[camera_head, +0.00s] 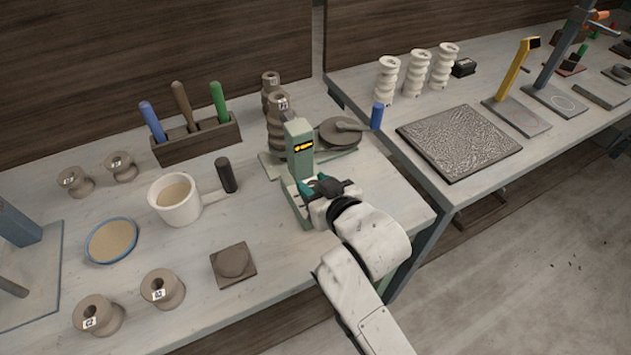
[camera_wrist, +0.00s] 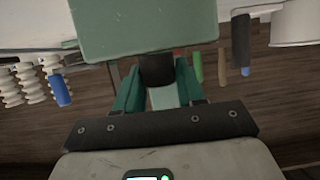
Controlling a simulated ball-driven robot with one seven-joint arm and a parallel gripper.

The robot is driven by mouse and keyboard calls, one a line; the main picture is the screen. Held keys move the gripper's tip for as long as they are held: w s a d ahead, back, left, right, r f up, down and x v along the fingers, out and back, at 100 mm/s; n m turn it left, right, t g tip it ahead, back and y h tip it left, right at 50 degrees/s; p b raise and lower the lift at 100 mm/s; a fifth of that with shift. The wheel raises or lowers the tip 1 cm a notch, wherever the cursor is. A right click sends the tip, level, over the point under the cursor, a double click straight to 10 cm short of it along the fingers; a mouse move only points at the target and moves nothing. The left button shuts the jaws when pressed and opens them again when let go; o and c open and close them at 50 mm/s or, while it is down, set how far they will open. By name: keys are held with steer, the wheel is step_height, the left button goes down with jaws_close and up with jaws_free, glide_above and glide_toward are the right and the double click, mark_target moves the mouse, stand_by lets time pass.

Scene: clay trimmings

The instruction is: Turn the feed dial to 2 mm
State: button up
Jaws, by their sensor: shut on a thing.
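The green machine (camera_head: 299,160) stands at the right part of the near table, with a small dark display (camera_head: 303,146) with yellow marks on its upright. The marks are too small to read. My gripper (camera_head: 316,186) is at the machine's front, low on the upright. In the wrist view, its teal fingers are on both sides of a dark round knob, the feed dial (camera_wrist: 157,69), below a green block of the machine (camera_wrist: 150,30). The fingers are shut on the dial. The dial's scale and setting are hidden in both views.
A round wheel plate (camera_head: 340,133) and a blue-handled crank (camera_head: 377,116) are behind my gripper. Stacked clay spools (camera_head: 279,120) stand behind the machine. The near table's front right is clear.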

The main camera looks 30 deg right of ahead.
steer(key=m+h+b, duration=0.2)
steer(key=m+h, duration=0.1)
steer(key=m+g+h+b, duration=0.1)
steer(key=m+h+b, duration=0.1)
steer(key=m+h, duration=0.1)
steer(key=shift+w+a+f+g+h, duration=0.1)
steer(key=shift+w+a+g+h, duration=0.1)
steer(key=shift+g+h, duration=0.1)
steer(key=m+g+h+b, duration=0.3)
steer(key=m+g+h, duration=0.1)
steer(key=m, duration=0.1)
steer(key=shift+h, duration=0.3)
steer(key=shift+s+g, duration=0.1)
steer(key=shift+g, duration=0.2)
steer(key=o, duration=0.7)
steer(key=shift+d, duration=0.1)
steer(key=v, duration=1)
steer(key=shift+s+a+b, duration=0.2)
steer(key=shift+a+b, duration=0.1)
steer(key=shift+a, duration=0.05)
